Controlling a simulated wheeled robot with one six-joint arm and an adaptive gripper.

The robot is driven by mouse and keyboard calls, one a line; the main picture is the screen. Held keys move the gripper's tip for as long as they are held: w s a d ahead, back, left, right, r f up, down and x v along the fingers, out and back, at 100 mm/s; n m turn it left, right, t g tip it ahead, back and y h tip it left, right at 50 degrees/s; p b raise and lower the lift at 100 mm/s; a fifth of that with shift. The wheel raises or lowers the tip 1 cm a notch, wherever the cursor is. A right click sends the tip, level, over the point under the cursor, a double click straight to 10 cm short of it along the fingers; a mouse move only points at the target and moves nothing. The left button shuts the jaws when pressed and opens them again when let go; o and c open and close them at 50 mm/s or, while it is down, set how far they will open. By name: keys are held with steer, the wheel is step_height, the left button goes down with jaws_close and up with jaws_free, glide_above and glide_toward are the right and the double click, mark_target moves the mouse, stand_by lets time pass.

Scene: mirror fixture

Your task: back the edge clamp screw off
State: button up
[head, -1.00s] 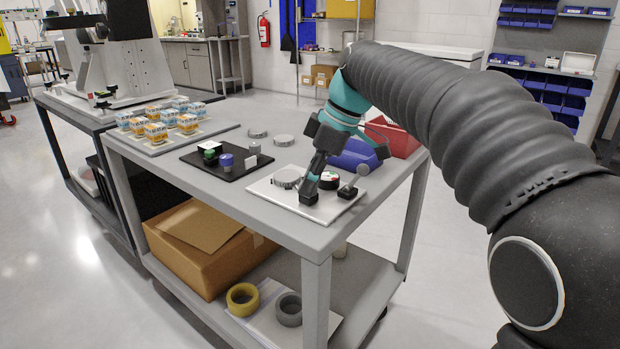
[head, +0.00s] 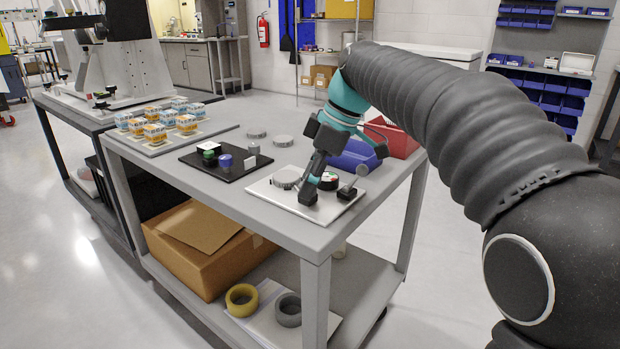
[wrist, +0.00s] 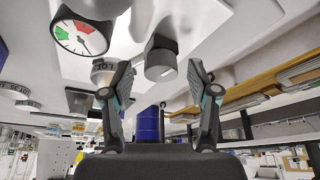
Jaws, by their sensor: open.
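A white fixture plate (head: 335,208) lies on the cart's near right corner. It carries a silvery round disc (head: 285,178), a dial gauge (head: 329,182) with a green and red face, and a small dark block (head: 347,191). My gripper (head: 311,188) points down over the plate. In the wrist view my gripper (wrist: 159,80) is open, with a dark grey knob (wrist: 161,60) in line with the gap, just beyond the fingertips and not gripped. The gauge (wrist: 80,37) and the disc (wrist: 104,72) show left of it. I cannot tell for certain that this knob is the clamp screw.
A black tray (head: 205,166) with small green and blue cylinders lies left of the plate. A blue bin (head: 357,154) and a red bin (head: 395,138) stand behind the plate. Two loose grey discs lie at the back.

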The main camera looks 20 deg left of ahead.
steer(key=shift+r, duration=0.1)
steer(key=v, duration=1.1)
steer(key=shift+d+r, duration=0.25)
steer(key=shift+r, duration=0.1)
